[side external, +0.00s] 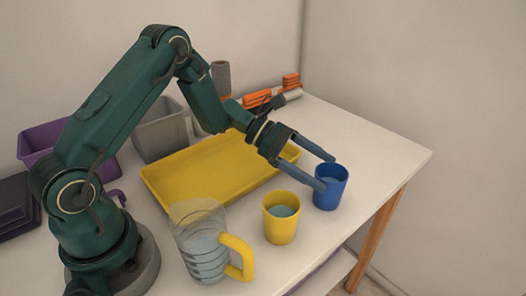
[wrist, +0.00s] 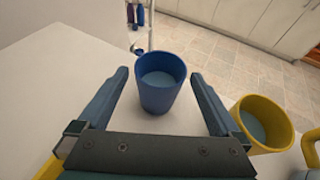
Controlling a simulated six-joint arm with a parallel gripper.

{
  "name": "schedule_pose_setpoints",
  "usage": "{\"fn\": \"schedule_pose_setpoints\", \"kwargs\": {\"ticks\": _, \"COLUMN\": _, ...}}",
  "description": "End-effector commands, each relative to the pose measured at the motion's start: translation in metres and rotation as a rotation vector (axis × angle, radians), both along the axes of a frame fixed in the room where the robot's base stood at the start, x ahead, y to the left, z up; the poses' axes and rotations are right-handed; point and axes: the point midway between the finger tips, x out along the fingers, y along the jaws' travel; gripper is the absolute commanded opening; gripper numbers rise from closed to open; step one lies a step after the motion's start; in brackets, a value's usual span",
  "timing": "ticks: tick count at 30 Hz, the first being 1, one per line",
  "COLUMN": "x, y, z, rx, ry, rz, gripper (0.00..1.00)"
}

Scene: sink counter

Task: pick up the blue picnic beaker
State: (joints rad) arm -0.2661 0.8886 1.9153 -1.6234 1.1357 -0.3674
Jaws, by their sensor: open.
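The blue beaker (side external: 330,188) stands upright on the white counter, right of the yellow cup in the side view. In the wrist view the blue beaker (wrist: 160,85) is ahead of my gripper, roughly midway between the fingers, and holds some pale blue liquid. My gripper (side external: 328,173) is open, with its two fingers apart. In the wrist view the fingertips of my gripper (wrist: 158,72) lie to the left and right of the beaker, with a gap on each side. I cannot tell exactly how high the fingers are above the counter.
A yellow cup (side external: 281,218) with liquid stands close beside the beaker. A clear jug (side external: 200,245) with a yellow handle is further left. A yellow tray (side external: 190,173) lies behind. The counter's right edge (side external: 408,182) is near; counter right of the beaker is clear.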

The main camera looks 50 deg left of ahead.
Motion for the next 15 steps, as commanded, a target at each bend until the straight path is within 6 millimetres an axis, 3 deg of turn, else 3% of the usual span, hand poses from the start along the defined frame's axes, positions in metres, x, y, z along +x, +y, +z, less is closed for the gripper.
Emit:
{"fn": "schedule_pose_setpoints", "kwargs": {"ticks": 6, "x": 0.01, "y": -0.022, "z": -0.01, "rx": 0.001, "ry": 0.001, "rz": -0.003, "gripper": 1.0}}
{"fn": "schedule_pose_setpoints", "kwargs": {"ticks": 15, "x": 0.013, "y": -0.027, "z": -0.012, "rx": 0.002, "ry": 0.0, "rz": 0.0, "gripper": 1.0}}
